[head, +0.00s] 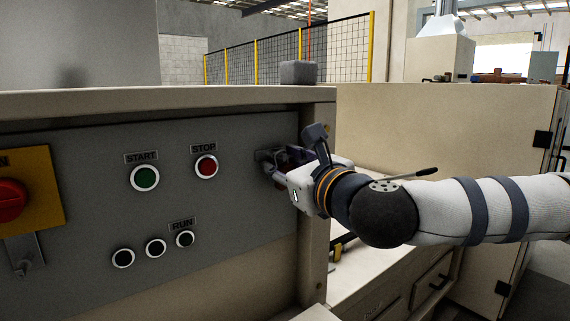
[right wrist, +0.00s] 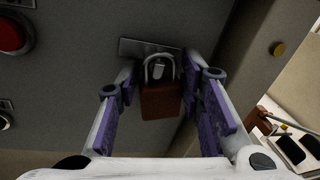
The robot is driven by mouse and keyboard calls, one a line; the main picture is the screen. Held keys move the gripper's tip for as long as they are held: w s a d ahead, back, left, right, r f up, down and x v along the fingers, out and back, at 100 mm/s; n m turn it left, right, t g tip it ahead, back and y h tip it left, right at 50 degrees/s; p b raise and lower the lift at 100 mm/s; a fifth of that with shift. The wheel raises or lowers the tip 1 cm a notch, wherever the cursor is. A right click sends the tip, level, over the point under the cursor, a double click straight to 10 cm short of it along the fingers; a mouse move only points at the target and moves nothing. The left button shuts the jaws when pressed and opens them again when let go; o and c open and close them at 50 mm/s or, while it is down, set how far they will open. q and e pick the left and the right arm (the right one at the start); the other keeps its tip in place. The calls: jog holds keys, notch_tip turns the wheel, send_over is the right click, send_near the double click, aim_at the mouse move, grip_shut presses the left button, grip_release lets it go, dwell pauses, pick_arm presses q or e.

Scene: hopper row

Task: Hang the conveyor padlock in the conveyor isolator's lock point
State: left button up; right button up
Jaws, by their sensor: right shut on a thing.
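The padlock (right wrist: 161,103) has a red-brown body and a pale metal shackle and is upright in the right wrist view. My right gripper (right wrist: 160,78) has its purple-padded fingers on both sides of it, shut on its body. The shackle lies in front of a grey metal plate (right wrist: 140,47) on the panel; I cannot tell whether it passes through it. In the head view my right gripper (head: 275,165) is at the panel's right edge and mostly hides the padlock. A yellow plate (head: 45,185) with a red rotary switch (head: 12,200) and a grey tab (head: 22,252) is at the far left. My left gripper is not in view.
The grey panel (head: 90,240) carries a green START button (head: 145,178), a red STOP button (head: 206,166) and several small round fittings. The cabinet's side post (head: 315,240) stands right beside my gripper. A grey block (head: 298,72) sits on top. The panel between STOP and the yellow plate is unobstructed.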

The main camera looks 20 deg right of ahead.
jog(key=shift+r+p, duration=0.35)
jog(key=shift+r, duration=0.4)
jog(key=shift+s+d, duration=0.1)
jog(key=shift+s, duration=0.05)
jog(key=shift+s+d, duration=0.2)
jog(key=shift+s, duration=0.15)
jog(key=o, duration=1.3)
jog(key=shift+d+f, duration=0.1)
jog(key=shift+f, duration=0.1)
